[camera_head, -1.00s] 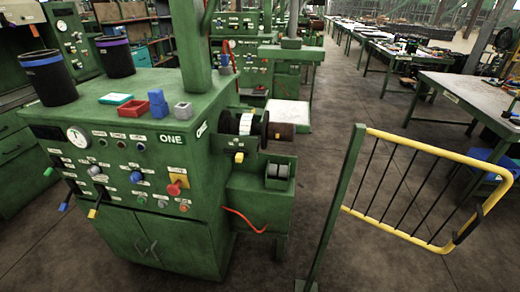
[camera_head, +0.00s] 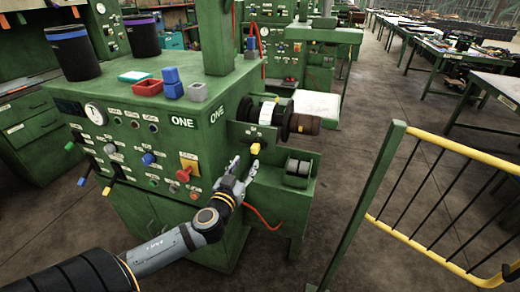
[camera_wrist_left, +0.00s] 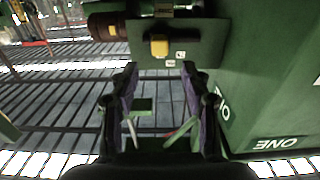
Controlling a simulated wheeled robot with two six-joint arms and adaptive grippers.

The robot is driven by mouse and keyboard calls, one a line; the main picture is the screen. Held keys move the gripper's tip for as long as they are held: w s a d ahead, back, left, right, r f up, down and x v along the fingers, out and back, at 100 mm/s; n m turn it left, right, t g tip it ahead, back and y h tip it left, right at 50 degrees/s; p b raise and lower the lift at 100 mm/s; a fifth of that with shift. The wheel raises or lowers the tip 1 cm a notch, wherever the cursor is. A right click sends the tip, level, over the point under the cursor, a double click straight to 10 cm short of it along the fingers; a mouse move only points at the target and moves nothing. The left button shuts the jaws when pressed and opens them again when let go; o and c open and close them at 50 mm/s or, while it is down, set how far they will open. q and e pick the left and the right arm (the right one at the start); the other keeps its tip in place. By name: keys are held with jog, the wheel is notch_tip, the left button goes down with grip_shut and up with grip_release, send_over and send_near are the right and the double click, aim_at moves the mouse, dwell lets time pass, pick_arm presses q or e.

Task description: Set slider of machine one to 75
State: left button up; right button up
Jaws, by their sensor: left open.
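Green machine one (camera_head: 215,165), lettered ONE, stands left of centre in the head view. A yellow knob (camera_head: 255,148) sits on its right side, below a white drum; I take it to be the slider. It also shows in the left wrist view (camera_wrist_left: 159,46) on a green plate with small labels; no scale value is readable. My left gripper (camera_head: 244,164) is open and empty, just below and left of the knob in the head view. In the wrist view its two fingers (camera_wrist_left: 158,80) point toward the knob, with a gap between. My right gripper is out of view.
A drum with a brown roller (camera_head: 300,123) juts out above the knob. A grey double block (camera_head: 298,168) sits on a ledge to its right. A red cable (camera_head: 262,220) hangs below. A yellow-railed barrier (camera_head: 440,150) stands at right, with open floor between.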

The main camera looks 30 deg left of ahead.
aim_at(254, 151)
pick_arm(q)
jog(key=p+x, duration=0.1)
jog(key=x, duration=0.8)
jog(key=shift+w, duration=0.45)
jog(key=shift+f, duration=0.1)
grip_shut()
